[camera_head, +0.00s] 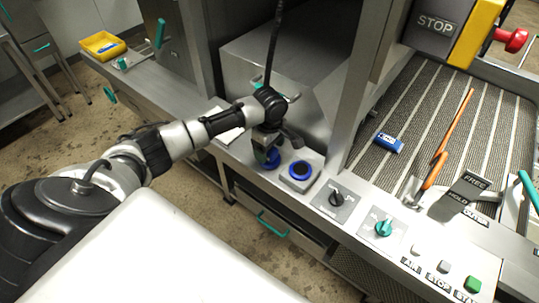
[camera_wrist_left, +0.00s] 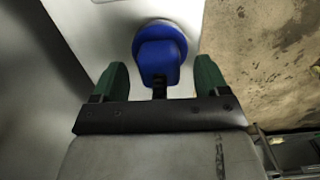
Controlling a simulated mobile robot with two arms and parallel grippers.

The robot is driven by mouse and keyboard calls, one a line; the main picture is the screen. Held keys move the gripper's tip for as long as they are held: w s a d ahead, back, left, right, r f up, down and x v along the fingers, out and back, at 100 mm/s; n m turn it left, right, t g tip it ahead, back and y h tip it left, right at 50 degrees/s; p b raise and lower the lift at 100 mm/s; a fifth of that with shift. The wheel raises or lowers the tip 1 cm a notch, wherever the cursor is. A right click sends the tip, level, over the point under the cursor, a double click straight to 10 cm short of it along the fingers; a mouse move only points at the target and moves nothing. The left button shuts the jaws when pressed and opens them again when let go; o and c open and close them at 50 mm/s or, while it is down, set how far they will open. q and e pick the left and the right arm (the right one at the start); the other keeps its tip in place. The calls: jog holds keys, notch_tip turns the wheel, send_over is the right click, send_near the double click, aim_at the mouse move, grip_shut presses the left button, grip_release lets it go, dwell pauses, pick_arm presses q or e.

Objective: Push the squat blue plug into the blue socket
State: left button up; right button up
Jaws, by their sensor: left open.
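The squat blue plug (camera_head: 270,165) stands on the grey metal ledge, partly hidden under my left gripper (camera_head: 267,150). In the left wrist view the plug (camera_wrist_left: 160,55) has a round blue flange and a blocky body, with a dark part at its near end. My left gripper (camera_wrist_left: 160,80) is open there, one green-padded finger on each side of the plug's near end, with visible gaps. The blue socket (camera_head: 300,169) is a blue ring with a dark centre on a raised grey plate, just right of the plug. My right gripper is not in view.
A black knob (camera_head: 338,199) and a teal knob (camera_head: 383,228) sit on the ledge right of the socket. A blue block (camera_head: 387,142) and an orange-handled tool (camera_head: 437,165) lie on the ribbed surface. A yellow tray (camera_head: 103,45) is far left. A metal post rises behind the socket.

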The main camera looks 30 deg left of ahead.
pick_arm(q)
jog(key=shift+f, duration=1.15)
jog(key=c, duration=0.5)
jog(key=shift+r, duration=0.1)
